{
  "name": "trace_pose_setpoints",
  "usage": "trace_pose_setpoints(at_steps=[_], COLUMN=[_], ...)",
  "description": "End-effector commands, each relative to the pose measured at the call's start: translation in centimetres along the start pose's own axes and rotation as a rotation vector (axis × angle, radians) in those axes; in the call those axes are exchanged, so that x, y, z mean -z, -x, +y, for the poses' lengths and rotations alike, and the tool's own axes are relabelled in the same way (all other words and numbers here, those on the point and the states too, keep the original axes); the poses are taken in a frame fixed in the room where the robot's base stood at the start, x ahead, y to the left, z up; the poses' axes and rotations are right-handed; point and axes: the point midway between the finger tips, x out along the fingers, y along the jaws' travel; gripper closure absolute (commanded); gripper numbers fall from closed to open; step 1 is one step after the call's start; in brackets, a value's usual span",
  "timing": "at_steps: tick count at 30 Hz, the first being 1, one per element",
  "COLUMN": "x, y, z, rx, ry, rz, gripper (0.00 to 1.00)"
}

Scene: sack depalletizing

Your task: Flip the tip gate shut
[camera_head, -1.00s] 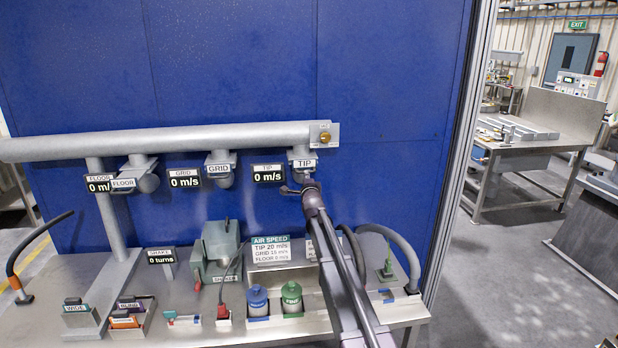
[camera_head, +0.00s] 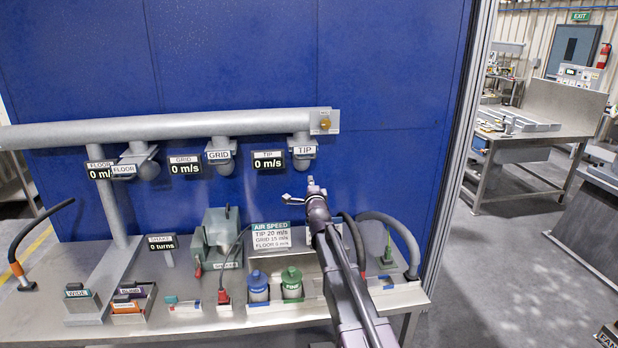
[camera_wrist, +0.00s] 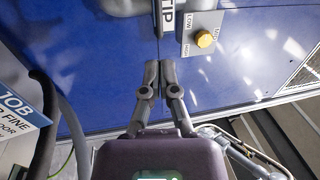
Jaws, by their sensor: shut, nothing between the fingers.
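The TIP branch (camera_head: 302,139) hangs under the right end of the grey pipe and carries a white TIP label (camera_head: 304,151). The label also shows at the top of the wrist view (camera_wrist: 168,14). The gate's lever and its position cannot be made out. The TIP display (camera_head: 268,160) reads 0 m/s. My gripper (camera_head: 298,189) is below the TIP branch, apart from it, in front of the blue wall. In the wrist view its fingers (camera_wrist: 159,66) are together and empty, pointing toward the branch.
GRID (camera_head: 220,150) and FLOOR (camera_head: 130,165) branches hang to the left. The bench below holds an AIR SPEED sign (camera_head: 271,235), blue (camera_head: 257,287) and green (camera_head: 292,284) pots, and hoses.

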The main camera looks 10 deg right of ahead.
Motion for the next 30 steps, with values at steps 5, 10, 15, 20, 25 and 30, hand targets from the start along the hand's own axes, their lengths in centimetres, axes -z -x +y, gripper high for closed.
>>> trace_pose_setpoints(at_steps=[5,10,15,20,25,30], x=[0.0,0.0,0.0,0.0,-0.1,-0.4], y=[1.6,1.9,1.8,1.9,2.6,4.7], z=[0.0,0.0,0.0,0.0,0.7,2.8], rx=[0.0,0.0,0.0,-0.002,-0.044,-0.162], ry=[0.0,0.001,0.001,0.003,0.041,0.152], rz=[0.0,0.0,0.0,-0.001,-0.012,-0.052], gripper=[1.0,1.0,1.0,1.0,1.0,1.0])
